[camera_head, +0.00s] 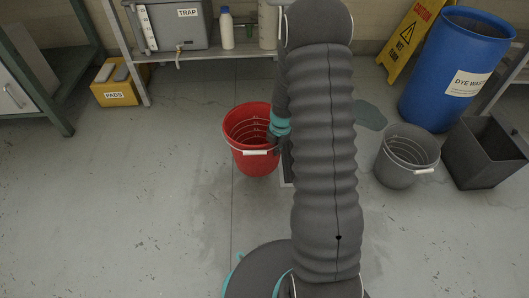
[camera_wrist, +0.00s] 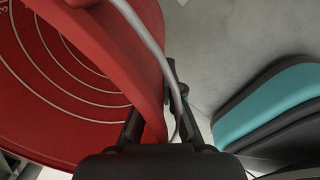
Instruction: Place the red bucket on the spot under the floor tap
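The red bucket (camera_head: 252,165) stands upright left of my arm, with a white-gripped wire handle and rings inside. In the wrist view the red bucket (camera_wrist: 85,85) fills the left side. My gripper (camera_wrist: 155,105) straddles its rim, one finger inside and one outside. The fingers converge and look shut on the wall, with the handle wire running beside the outer finger. In the head view my gripper (camera_head: 277,138) is at the bucket's right side, partly hidden by my arm. The floor tap is not visible, and a pale-edged dark floor patch (camera_head: 287,172) shows partly behind my arm.
A grey bucket (camera_head: 400,172), a dark square bin (camera_head: 487,152), a blue dye-waste drum (camera_head: 452,75) and a yellow caution sign (camera_head: 408,38) stand at right. A dark puddle (camera_head: 369,115) lies near them. A yellow pads box (camera_head: 118,92) is back left. The left floor is clear.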

